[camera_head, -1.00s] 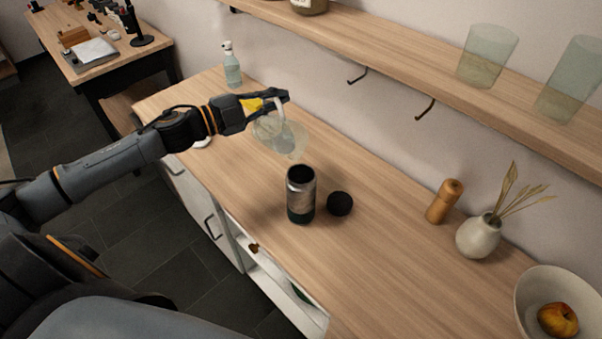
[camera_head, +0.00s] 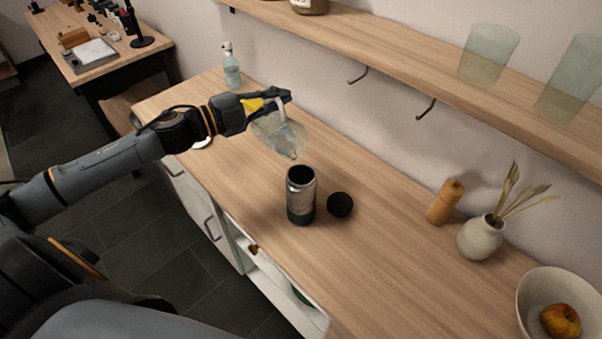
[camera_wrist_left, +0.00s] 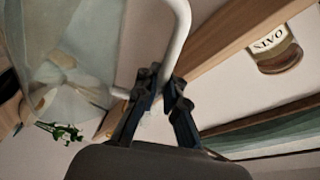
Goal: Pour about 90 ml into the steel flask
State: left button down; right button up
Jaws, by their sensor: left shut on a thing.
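The steel flask (camera_head: 301,195) stands upright and open on the wooden counter, with a dark mouth and a dark base band. Its black lid (camera_head: 340,204) lies on the counter just to its right. My left gripper (camera_head: 284,98) is shut on the white handle of a clear jug (camera_head: 278,136). The jug is tilted, its spout pointing down just above and left of the flask mouth. In the left wrist view the jug (camera_wrist_left: 70,50) fills the left side, and the gripper (camera_wrist_left: 157,95) closes on its handle (camera_wrist_left: 178,35). I cannot make out a stream of liquid. My right gripper is not in view.
A spray bottle (camera_head: 231,66) stands at the counter's far end. A wooden mill (camera_head: 444,202), a vase (camera_head: 480,238) and a bowl (camera_head: 535,290) with an apple are to the right. A shelf (camera_head: 420,75) with glasses runs above. The front middle counter is clear.

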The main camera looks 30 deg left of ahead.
aim_at(273, 114)
pick_arm(q)
jog(key=shift+s+d+r+m, duration=0.25)
jog(key=shift+d+r+m, duration=0.05)
jog(key=shift+r+m, duration=0.1)
dwell(0.6)
jog(key=shift+s+d+r+m+p, duration=0.3)
jog(key=shift+s+d+m+p, duration=0.25)
jog(key=shift+d, duration=0.25)
dwell(1.5)
jog(key=shift+w+a+f+b, duration=0.3)
jog(key=shift+a+f+b, duration=0.25)
jog(key=shift+b, duration=0.25)
jog(key=shift+w+a+f+n+h+p, duration=0.2)
jog(key=shift+w+a+f+n, duration=0.15)
jog(key=shift+a+n, duration=0.3)
jog(key=shift+w+a+f+n+h+p, duration=0.1)
jog(key=shift+w+a+f+n+h, duration=0.15)
jog(key=shift+a+n, duration=0.35)
jog(key=shift+w+a+f+n, duration=0.2)
jog(key=shift+w+f+n, duration=0.05)
jog(key=shift+f+n, duration=0.1)
jog(key=shift+w+a+f+n+g+h+p, duration=0.15)
jog(key=shift+w+f+n+g+h+p, duration=0.15)
jog(key=shift+f, duration=0.2)
jog(key=shift+s+f, duration=0.1)
